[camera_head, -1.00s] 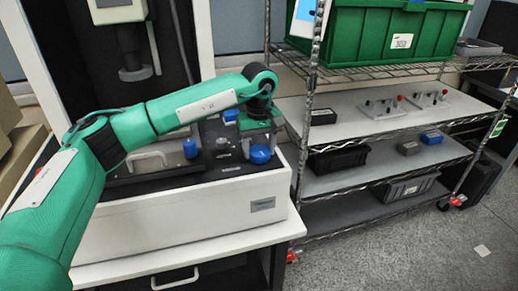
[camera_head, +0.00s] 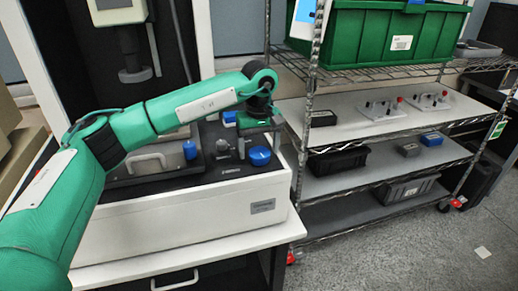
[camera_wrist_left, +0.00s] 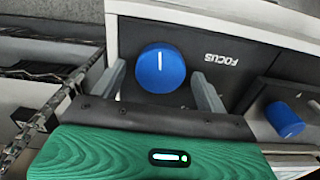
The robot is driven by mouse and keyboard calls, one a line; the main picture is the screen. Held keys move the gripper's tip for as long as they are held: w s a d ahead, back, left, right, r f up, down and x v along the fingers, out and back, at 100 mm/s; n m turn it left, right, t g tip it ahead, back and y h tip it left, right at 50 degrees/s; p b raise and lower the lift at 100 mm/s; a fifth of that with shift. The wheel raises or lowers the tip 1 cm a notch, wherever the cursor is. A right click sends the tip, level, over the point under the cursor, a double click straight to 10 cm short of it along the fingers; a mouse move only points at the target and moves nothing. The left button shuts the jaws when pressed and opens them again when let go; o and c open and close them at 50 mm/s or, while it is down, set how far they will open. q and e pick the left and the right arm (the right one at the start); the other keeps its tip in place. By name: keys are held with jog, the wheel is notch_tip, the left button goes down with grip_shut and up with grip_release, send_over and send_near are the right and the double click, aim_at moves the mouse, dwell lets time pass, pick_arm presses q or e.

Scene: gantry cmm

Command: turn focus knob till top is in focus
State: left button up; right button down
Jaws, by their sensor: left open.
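The focus knob is a blue round cap with a white line (camera_wrist_left: 160,68), beside the printed word FOCUS on a black panel. In the wrist view its line points almost straight up the picture. In the head view the same knob (camera_head: 260,156) sits at the right end of the panel. My left gripper (camera_wrist_left: 161,80) is open, with one grey finger on each side of the knob and gaps to it. In the head view the gripper (camera_head: 259,147) is over the knob, pointing down. My right gripper is in neither view.
A second blue knob (camera_head: 190,150) stands to the left on the panel; a silver round part (camera_head: 223,146) lies between them. The white machine base (camera_head: 190,215) carries the panel. A wire shelf (camera_head: 390,160) with a green bin (camera_head: 370,35) stands close on the right.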

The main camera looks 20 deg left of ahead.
aim_at(259, 152)
pick_arm(q)
notch_tip(259, 152, up, 13)
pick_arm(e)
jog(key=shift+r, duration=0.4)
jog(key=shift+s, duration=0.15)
